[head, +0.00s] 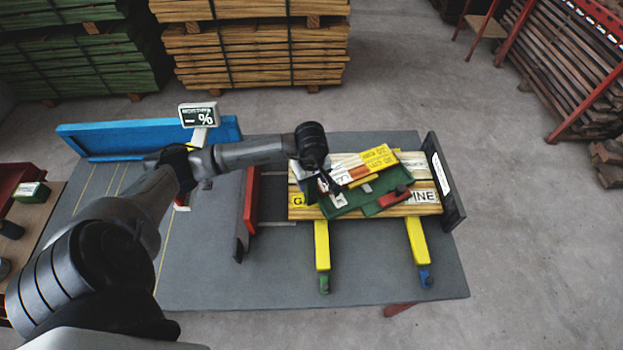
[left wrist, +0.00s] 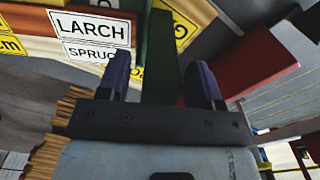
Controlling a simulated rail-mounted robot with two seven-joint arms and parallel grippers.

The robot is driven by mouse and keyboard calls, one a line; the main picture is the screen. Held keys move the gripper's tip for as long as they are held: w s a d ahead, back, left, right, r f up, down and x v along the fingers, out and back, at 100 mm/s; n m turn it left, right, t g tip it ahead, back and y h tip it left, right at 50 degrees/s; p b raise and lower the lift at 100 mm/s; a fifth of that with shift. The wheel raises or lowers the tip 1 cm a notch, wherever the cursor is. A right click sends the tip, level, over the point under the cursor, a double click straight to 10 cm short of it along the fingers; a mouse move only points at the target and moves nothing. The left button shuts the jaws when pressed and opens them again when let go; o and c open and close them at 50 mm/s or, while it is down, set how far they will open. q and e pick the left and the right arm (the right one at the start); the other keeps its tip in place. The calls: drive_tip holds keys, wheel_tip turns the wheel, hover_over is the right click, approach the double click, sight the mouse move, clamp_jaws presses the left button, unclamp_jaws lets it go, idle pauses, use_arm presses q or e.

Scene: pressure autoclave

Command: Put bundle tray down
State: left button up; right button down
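A green tray (head: 345,209) lies tilted over a pile of pale wooden boards (head: 370,210) labelled "PINE". A yellow lettered plate (head: 371,164) and a red piece (head: 394,196) lie at it. My left gripper (head: 322,184) is at the tray's left end, partly hidden by its own wrist in the head view. In the left wrist view, its two purple fingers (left wrist: 161,78) stand apart on either side of a green upright part (left wrist: 160,48), with narrow gaps beside it. "LARCH" and "SPRUCE" labels (left wrist: 92,28) show past them. My right gripper is in neither view.
A dark end plate (head: 443,184) stands right of the boards, a red and dark plate (head: 246,213) left. Two yellow bars (head: 322,245) (head: 417,240) reach forward. The grey tabletop (head: 370,280) is clear in front. A blue fence (head: 105,138) and percent display (head: 199,115) stand behind left.

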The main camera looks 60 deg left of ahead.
use_arm(q)
wheel_tip(320, 180, up, 12)
idle(0.7)
drive_tip(key=shift+r, duration=0.1)
idle(0.6)
